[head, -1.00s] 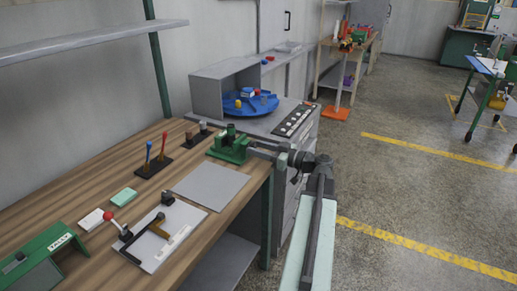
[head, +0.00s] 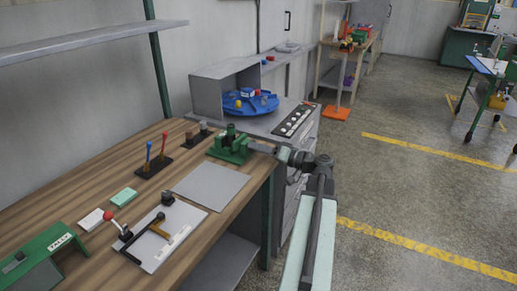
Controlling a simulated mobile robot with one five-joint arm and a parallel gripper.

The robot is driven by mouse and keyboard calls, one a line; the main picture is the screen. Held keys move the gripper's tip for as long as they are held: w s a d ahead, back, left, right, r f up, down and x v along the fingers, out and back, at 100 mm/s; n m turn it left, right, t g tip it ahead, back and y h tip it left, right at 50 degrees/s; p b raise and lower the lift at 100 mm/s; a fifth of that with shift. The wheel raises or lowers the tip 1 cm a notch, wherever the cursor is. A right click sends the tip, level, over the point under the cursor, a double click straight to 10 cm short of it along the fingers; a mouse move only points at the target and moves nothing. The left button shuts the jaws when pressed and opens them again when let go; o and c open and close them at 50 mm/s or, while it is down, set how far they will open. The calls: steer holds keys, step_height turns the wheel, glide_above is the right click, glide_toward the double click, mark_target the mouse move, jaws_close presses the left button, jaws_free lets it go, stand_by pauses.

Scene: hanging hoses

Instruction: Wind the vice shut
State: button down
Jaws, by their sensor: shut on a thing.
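The green vice (head: 229,149) stands at the far right corner of the wooden bench. Its grey screw end and handle reach out past the bench's right edge. My gripper (head: 279,153) is at that outer end, beside the vice, and is shut on the vice handle. The fingertips and the handle are small here, and my wrist partly hides them. I cannot make out how wide the gap between the vice jaws is.
A grey plate (head: 211,186) lies in front of the vice. A board with a red-knobbed lever (head: 109,216), upright tools (head: 163,145) and a green box (head: 45,259) are on the bench. A blue turntable (head: 250,104) stands behind.

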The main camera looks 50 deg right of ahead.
steer(key=m, duration=1.4)
steer(key=shift+m, duration=0.3)
steer(key=m, duration=0.3)
steer(key=shift+m, duration=0.3)
steer(key=m, duration=0.3)
steer(key=shift+f+m, duration=0.1)
steer(key=shift+m, duration=0.2)
steer(key=m, duration=1.3)
steer(key=shift+m, duration=0.3)
steer(key=m, duration=0.4)
steer(key=shift+a, duration=0.1)
steer(key=shift+m, duration=1.7)
